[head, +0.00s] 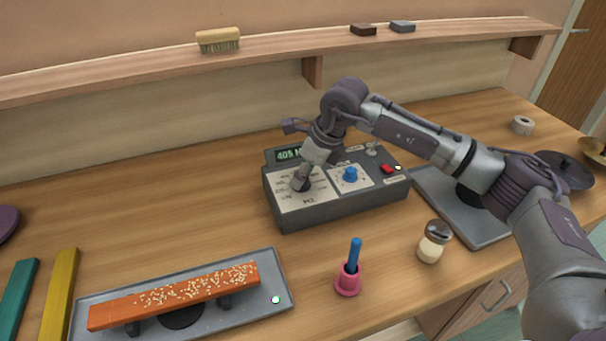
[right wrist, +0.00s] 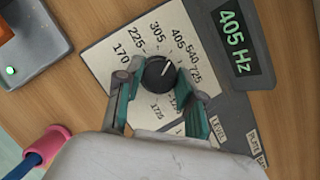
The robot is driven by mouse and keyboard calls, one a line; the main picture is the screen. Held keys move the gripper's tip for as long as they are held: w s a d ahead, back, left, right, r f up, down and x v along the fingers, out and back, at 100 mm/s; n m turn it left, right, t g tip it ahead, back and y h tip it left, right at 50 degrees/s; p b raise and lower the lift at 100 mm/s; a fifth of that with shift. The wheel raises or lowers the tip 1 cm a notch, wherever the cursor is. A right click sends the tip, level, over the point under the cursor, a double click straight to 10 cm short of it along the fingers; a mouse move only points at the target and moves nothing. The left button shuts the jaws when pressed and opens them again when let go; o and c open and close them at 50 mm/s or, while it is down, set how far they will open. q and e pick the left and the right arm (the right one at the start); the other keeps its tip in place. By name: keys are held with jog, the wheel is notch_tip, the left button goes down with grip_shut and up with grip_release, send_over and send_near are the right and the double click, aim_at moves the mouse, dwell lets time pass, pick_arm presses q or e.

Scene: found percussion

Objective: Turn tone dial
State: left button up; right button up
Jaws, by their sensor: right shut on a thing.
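The tone dial (right wrist: 159,72) is a black round knob with a white pointer mark, on a pale panel printed with numbers from 170 to 1725. It sits on the left part of a dark grey control box (head: 340,206). The box's green display (right wrist: 237,42) reads 405 Hz in the right wrist view. My right gripper (right wrist: 158,78) is shut on the dial, one finger on each side of it. In the head view my right gripper (head: 301,183) comes down over the dial and hides most of it. My left gripper is not in view.
A blue knob (head: 350,174) and red switch (head: 386,169) share the box. An orange bar (head: 175,296) with pale grains lies on a grey tray (head: 262,263) at front left. A pink holder (head: 348,281) and a shaker jar (head: 434,242) stand in front.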

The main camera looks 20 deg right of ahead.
jog(key=o, duration=1.1)
jog(key=shift+o, duration=0.2)
jog(key=shift+r, duration=0.1)
jog(key=v, duration=1.2)
